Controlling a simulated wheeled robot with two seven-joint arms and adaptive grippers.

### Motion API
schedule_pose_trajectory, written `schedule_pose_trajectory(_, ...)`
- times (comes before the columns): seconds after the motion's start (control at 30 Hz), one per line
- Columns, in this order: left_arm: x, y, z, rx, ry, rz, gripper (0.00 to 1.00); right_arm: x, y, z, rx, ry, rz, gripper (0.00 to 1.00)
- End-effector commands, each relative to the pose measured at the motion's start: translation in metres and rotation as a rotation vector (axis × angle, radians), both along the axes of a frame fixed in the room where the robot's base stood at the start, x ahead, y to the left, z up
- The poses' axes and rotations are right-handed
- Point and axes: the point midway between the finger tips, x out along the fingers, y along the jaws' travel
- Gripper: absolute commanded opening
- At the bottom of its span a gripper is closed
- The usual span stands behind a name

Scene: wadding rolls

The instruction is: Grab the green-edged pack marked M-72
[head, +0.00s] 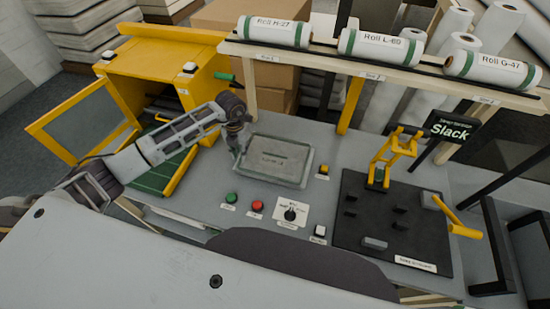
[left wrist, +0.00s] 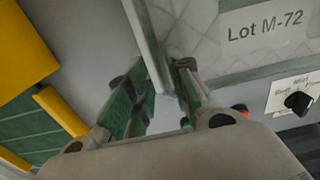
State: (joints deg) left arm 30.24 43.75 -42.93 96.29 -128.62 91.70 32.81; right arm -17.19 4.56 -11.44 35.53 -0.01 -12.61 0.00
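The pack marked M-72 (head: 282,150) is a flat, pale grey-green rectangle with a raised rim. It lies on the grey bench in the head view, its print too small to read there. In the left wrist view the pack (left wrist: 235,60) shows a quilted surface and the label "Lot M-72". My left gripper (head: 237,148) is at the pack's left edge. In the left wrist view its green-padded fingers (left wrist: 158,88) stand apart, with the pale rim strip between them. Whether they touch it I cannot tell. My right gripper is not in view.
A yellow cabinet (head: 165,62) with an open door stands at the left. Buttons and a knob (head: 290,213) sit in front of the pack. A black board (head: 385,240) with a yellow clamp lies at right. A shelf (head: 345,58) with labelled rolls runs behind.

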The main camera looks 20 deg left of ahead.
Motion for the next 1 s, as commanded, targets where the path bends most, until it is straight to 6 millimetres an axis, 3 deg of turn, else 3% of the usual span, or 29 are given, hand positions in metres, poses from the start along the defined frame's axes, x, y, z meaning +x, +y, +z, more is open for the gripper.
schedule_pose_trajectory(0.27, 0.000, 0.000, -0.023, 0.001, 0.001, 0.000, 0.21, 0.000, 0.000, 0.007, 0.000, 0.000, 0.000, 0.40)
schedule_pose_trajectory(0.73, 0.000, 0.000, -0.025, 0.001, 0.000, 0.000, 0.21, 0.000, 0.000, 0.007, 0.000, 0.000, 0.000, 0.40)
schedule_pose_trajectory(0.9, 0.000, 0.000, -0.025, 0.001, 0.000, 0.000, 0.02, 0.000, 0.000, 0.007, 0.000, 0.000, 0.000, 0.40)
schedule_pose_trajectory(1.0, 0.000, 0.000, -0.025, 0.001, 0.000, 0.000, 0.00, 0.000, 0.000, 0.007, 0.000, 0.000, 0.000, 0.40)
